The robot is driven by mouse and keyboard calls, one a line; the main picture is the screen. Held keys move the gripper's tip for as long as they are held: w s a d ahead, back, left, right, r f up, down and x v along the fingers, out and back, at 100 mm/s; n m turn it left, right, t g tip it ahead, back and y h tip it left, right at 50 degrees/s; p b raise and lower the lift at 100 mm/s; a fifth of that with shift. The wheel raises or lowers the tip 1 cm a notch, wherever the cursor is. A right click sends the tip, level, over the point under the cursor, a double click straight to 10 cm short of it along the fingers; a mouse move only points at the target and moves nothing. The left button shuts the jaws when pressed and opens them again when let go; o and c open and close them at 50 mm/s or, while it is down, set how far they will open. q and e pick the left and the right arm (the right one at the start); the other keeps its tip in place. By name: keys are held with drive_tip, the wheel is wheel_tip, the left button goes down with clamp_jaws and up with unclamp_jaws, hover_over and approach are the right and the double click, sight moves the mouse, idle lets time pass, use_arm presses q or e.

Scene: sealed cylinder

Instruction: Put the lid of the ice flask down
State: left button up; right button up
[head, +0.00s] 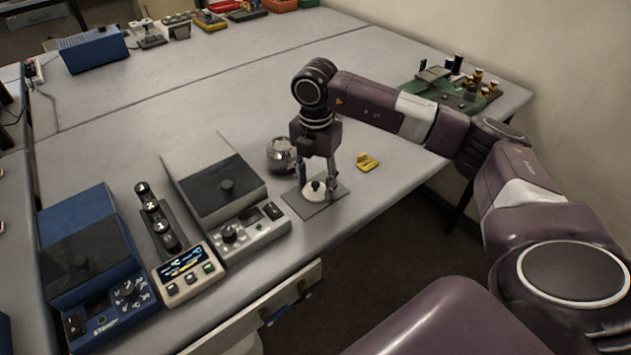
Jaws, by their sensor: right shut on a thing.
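The lid (311,194) is a small white dome with a black knob. My right gripper (317,185) points straight down and is shut on it by the knob. The lid is at or just above a flat grey mat (336,197) near the table's front edge; I cannot tell whether it touches. The ice flask (280,155) is a round silvery vessel just behind and left of the gripper, partly hidden by it. My left gripper is not in view.
A grey machine with a dark lid (228,188) stands left of the mat. Further left are numbered black cylinders (154,208), a display box (187,272) and a blue machine (88,245). A yellow piece (367,161) lies right. A green board (455,93) is at back right.

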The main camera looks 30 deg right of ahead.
sight(315, 183)
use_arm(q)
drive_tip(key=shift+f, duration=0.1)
use_arm(e)
drive_tip(key=o, duration=0.5)
drive_tip(key=shift+f, duration=0.1)
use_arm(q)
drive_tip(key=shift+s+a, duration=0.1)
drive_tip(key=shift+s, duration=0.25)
use_arm(e)
drive_tip(key=o, duration=0.4)
drive_tip(key=shift+o, duration=0.2)
drive_tip(key=shift+r, duration=0.65)
use_arm(q)
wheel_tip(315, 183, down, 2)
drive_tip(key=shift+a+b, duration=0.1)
drive_tip(key=shift+b, duration=1)
use_arm(e)
wheel_tip(315, 183, up, 11)
